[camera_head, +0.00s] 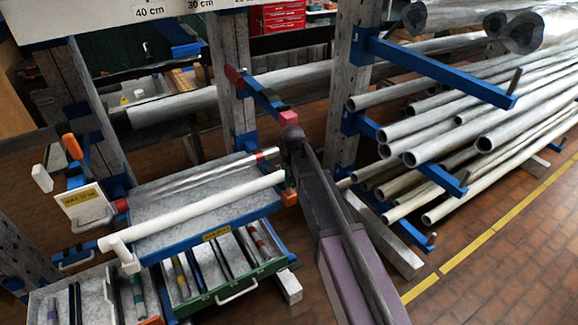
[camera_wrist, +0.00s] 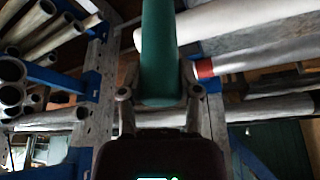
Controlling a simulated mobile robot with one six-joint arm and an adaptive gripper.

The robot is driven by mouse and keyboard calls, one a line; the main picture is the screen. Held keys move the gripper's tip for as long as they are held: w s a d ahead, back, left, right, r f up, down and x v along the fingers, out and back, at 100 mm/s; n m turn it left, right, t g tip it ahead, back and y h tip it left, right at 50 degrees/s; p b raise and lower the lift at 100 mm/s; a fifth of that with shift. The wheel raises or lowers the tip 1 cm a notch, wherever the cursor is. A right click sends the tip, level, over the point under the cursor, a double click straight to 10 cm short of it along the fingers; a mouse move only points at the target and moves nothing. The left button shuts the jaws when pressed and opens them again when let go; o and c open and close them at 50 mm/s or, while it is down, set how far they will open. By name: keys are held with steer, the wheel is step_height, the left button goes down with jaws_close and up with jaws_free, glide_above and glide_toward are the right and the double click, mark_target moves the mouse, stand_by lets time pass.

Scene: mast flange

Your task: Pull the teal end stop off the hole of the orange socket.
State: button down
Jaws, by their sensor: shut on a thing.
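The teal end stop (camera_wrist: 161,50) is a long smooth cylinder running up from between my fingers to the top edge of the wrist view. My gripper (camera_wrist: 157,92) is shut on its near end, one finger on each side. In the head view the dark end of my arm (camera_head: 292,135) is in front of the rack, right of the trays. An orange block (camera_head: 290,197) is at the upper tray's right end, and an orange piece (camera_head: 72,147) is on the left post. I cannot tell which is the socket. The end stop's far end is out of view.
A white pipe (camera_head: 195,214) lies along a blue-edged tray (camera_head: 170,253) at left. A green-edged tray (camera_head: 212,299) is below it. Blue rack arms (camera_head: 435,68) and several grey pipes (camera_head: 440,150) stick out at right. The brick floor (camera_head: 510,265) is clear at lower right.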

steer(key=shift+r+p, duration=1)
steer(key=shift+r, duration=0.15)
steer(key=shift+s, duration=0.1)
